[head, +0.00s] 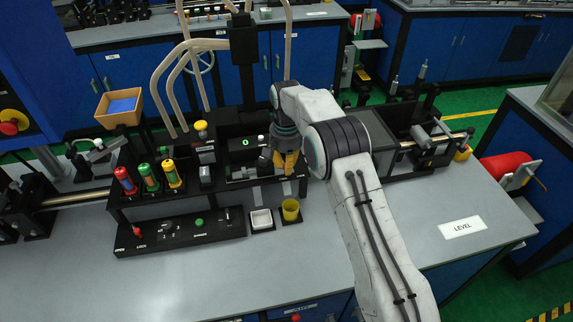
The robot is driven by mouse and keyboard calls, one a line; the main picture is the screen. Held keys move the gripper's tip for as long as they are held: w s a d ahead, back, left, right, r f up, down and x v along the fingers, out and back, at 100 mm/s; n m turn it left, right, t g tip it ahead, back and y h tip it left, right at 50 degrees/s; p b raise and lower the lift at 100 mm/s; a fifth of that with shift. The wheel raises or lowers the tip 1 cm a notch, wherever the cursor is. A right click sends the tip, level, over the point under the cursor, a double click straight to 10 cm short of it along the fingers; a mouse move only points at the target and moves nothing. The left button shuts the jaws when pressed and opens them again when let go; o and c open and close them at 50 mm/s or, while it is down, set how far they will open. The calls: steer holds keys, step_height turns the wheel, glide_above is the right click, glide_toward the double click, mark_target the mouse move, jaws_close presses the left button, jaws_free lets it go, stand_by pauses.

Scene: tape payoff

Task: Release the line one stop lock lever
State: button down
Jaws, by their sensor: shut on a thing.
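A small red lever (137,231) stands at the left end of a low black panel (180,235) at the bench front, by labels that read OPEN and LOCK. I cannot tell whether it is the line one stop lock lever. My gripper (286,165), with orange-yellow fingers, points down at the right of the black unit, beside its green display (246,142). It is well to the right of the red lever. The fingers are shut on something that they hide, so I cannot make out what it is.
Red, green and yellow-topped cylinders (149,178) stand in a row on the left. A yellow cup (291,210) and a white square dish (261,219) sit below my gripper. An orange bin (119,119) stands behind. The bench front (200,285) is clear.

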steer(key=c, duration=1.2)
jaws_free()
steer(key=shift+w+n, duration=0.1)
steer(key=shift+n, duration=0.2)
